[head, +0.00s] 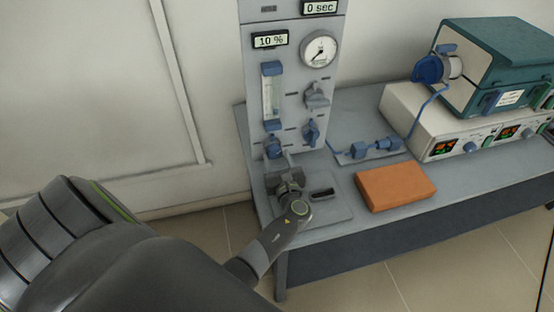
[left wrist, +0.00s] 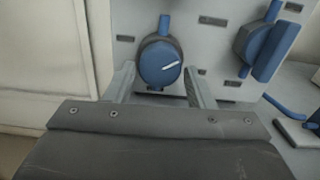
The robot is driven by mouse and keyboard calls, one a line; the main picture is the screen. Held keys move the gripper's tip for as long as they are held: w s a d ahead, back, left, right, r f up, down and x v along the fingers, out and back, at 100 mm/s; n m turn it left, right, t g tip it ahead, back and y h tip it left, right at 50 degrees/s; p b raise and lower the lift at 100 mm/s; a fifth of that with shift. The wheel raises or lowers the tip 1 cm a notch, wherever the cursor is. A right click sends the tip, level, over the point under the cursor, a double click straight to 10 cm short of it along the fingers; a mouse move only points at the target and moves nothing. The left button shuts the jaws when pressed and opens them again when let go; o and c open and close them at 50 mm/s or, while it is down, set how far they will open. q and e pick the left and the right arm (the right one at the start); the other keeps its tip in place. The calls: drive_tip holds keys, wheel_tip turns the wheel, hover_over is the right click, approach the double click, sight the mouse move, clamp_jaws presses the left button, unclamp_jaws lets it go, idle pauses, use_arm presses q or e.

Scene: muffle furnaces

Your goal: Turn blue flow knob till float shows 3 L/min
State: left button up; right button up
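The blue flow knob (head: 272,147) is at the lower left of the grey panel, under the clear flowmeter tube (head: 270,97) with blue end blocks. The float and scale are too small to read. In the left wrist view the knob (left wrist: 160,62) is round, with a white pointer line tilted slightly up to the right. My left gripper (head: 282,162) is open in front of the panel. In the left wrist view its fingers (left wrist: 160,85) stand either side of the knob's lower part, with gaps; I cannot tell how deep they reach. My right gripper is not in view.
Another blue knob (head: 311,132) is right of the flow knob, below a grey knob (head: 317,96). A round gauge (head: 319,49) and a "10 %" display (head: 270,40) sit above. An orange block (head: 394,186) and blue hose fittings (head: 376,147) lie on the bench to the right.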

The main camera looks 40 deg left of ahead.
use_arm(q)
drive_tip(key=c, duration=0.6)
drive_tip(key=shift+f+n+b, duration=0.2)
drive_tip(key=shift+n+b, duration=0.2)
drive_tip(key=shift+b, duration=0.15)
drive_tip(key=n+b, duration=0.3)
drive_tip(key=shift+r+n+b, duration=0.1)
drive_tip(key=shift+n+b, duration=0.35)
drive_tip(key=shift+n, duration=0.35)
drive_tip(key=shift+r, duration=0.1)
drive_tip(key=o, duration=1)
